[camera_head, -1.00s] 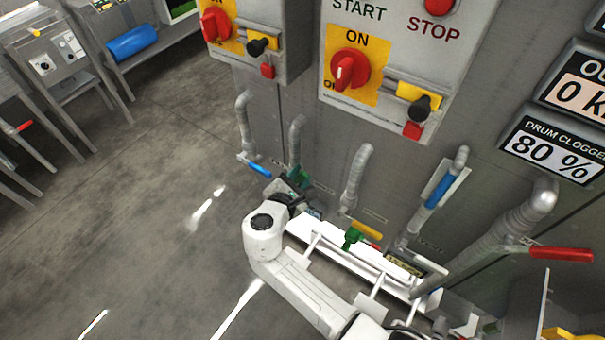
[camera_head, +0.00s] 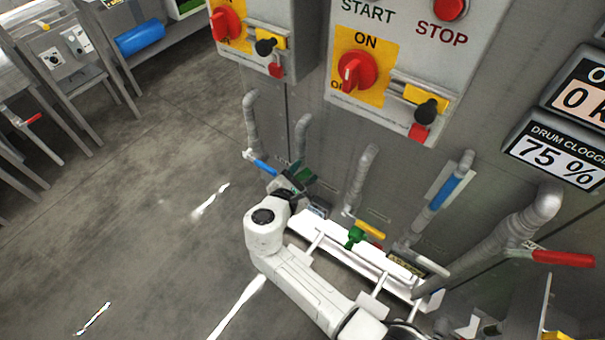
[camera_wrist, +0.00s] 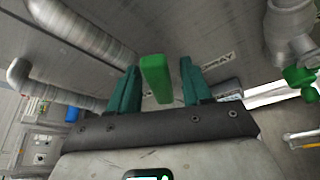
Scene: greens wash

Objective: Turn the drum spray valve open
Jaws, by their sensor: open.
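In the wrist view a green valve lever (camera_wrist: 156,78) stands between the two teal fingers of my gripper (camera_wrist: 158,72). The fingers are open, with a small gap on each side of the lever. A wall label beside it, ending in "RAY", is partly hidden by a finger. In the head view my gripper (camera_head: 296,178) is low at the grey machine wall, beside a pipe (camera_head: 302,135). There I cannot tell the green lever from my green fingers. The drum clogging display (camera_head: 555,154) reads 75 %.
A blue-handled valve (camera_head: 261,163) is just left of my gripper. A green valve with a yellow handle (camera_head: 370,229) is to the right, above a white rail. Further right are a blue lever (camera_head: 446,192) and a red one (camera_head: 563,258). The floor at left is clear.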

